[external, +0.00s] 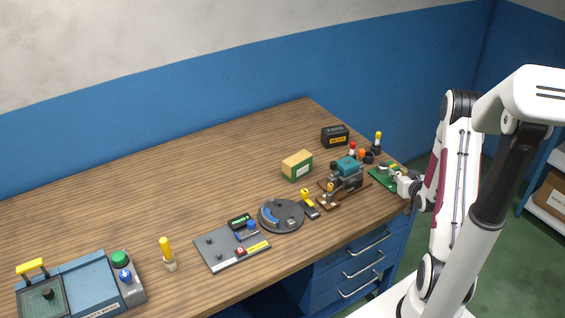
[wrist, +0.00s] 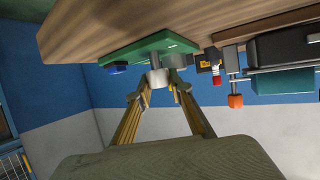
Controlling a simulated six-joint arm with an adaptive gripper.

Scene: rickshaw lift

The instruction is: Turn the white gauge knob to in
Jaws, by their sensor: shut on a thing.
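A green board (external: 378,181) lies at the right end of the bench. In the wrist view the green board (wrist: 150,47) appears upside down, with a blue button (wrist: 117,69) and a pale cylindrical white gauge knob (wrist: 158,79) on it. My gripper (external: 401,187) is at the board's right side. In the wrist view my gripper (wrist: 158,92) has its two fingers on either side of the knob, shut on it. The fingertips partly hide the knob, and any "in" marking on it is too small to read.
A teal-and-grey machine on a brown base (external: 328,200) stands left of the board. A black box (external: 335,136) is behind it, with a yellow-topped item (external: 378,138) nearby. A green-and-tan box (external: 297,166) and a round grey dial (external: 281,216) are farther left. The bench's back middle is clear.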

